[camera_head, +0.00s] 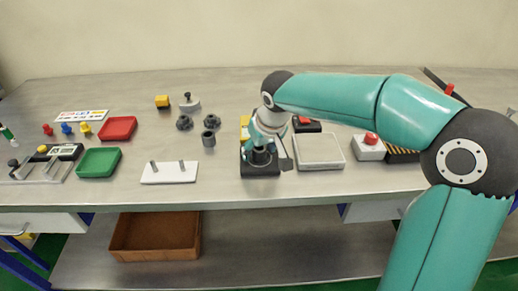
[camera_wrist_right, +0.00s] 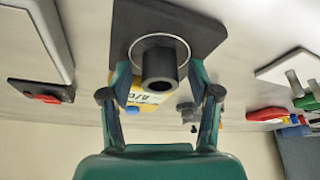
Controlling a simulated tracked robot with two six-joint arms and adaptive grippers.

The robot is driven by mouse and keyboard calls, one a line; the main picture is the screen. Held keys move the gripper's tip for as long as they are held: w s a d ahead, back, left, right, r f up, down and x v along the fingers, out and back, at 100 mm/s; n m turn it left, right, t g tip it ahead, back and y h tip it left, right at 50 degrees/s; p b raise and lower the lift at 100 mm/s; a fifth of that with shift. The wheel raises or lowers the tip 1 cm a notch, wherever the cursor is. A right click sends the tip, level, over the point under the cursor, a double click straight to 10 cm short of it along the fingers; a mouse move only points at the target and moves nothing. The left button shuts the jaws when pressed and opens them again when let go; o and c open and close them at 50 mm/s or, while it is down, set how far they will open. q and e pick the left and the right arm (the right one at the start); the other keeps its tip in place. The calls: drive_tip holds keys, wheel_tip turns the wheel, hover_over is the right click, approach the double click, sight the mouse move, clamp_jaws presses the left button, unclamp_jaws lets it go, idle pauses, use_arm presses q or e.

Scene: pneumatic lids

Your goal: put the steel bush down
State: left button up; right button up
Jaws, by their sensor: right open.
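The steel bush (camera_wrist_right: 160,68) is a dark grey hollow cylinder in the right wrist view. It stands on a dark square block (camera_wrist_right: 190,25), with a bright ring around its foot. In the head view the black block (camera_head: 262,170) is at the front middle of the bench, and my gripper partly hides the bush. My right gripper (camera_head: 264,146) is over the block, pointing down. In the wrist view its fingers (camera_wrist_right: 161,96) are spread, one on each side of the bush, with visible gaps. My left gripper is not in view.
A white plate with two pins (camera_head: 168,174) lies left of the block. A pale grey tray (camera_head: 319,150) is close on the right. Several dark grey parts (camera_head: 209,139) stand behind left. Red (camera_head: 117,128) and green (camera_head: 99,162) trays lie further left. A red button box (camera_head: 369,147) is right.

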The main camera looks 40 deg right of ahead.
drive_tip(key=p+v, duration=0.1)
drive_tip(key=v, duration=1.1)
drive_tip(key=shift+r, duration=0.1)
